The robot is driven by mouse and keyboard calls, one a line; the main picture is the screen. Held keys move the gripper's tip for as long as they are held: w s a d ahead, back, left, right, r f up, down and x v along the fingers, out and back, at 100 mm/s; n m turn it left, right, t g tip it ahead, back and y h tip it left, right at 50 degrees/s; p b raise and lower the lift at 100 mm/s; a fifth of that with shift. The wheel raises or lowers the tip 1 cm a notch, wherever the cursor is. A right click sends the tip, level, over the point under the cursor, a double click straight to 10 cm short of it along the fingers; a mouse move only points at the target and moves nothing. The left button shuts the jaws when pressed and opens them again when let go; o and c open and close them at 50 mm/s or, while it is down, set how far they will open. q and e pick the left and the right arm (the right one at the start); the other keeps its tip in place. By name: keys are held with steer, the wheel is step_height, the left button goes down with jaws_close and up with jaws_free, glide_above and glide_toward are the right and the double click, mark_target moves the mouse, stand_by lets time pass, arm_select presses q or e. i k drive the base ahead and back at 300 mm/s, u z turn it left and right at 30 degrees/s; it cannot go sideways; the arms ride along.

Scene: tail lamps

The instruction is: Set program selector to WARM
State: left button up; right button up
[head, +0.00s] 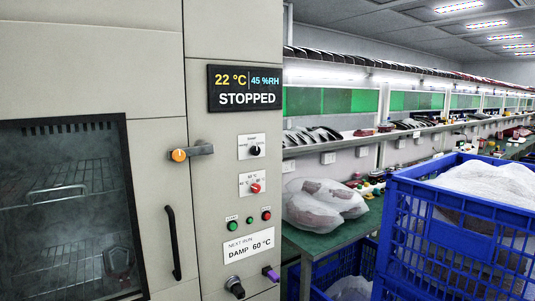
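The program selector (255,151) is a black rotary knob on a small white plate, on the cabinet's front panel under the display. Its tiny labels and pointer are too small to read surely. Below it is a red knob (256,188) on another white plate. The dark display (244,88) reads 22 °C, 45 %RH and STOPPED. A white card (249,245) reads NEXT RUN, DAMP 60 °C. Neither of my grippers is in view.
Green (232,226) and red (266,215) buttons sit above the card. A lever with an orange end (179,155) sticks out left of the selector. The windowed door (70,210) appears shut, with a black handle (173,243). A blue crate (450,235) stands at right.

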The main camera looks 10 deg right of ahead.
mark_target(255, 149)
steer(key=u, duration=0.1)
steer(key=i, duration=0.9)
steer(key=z, duration=0.05)
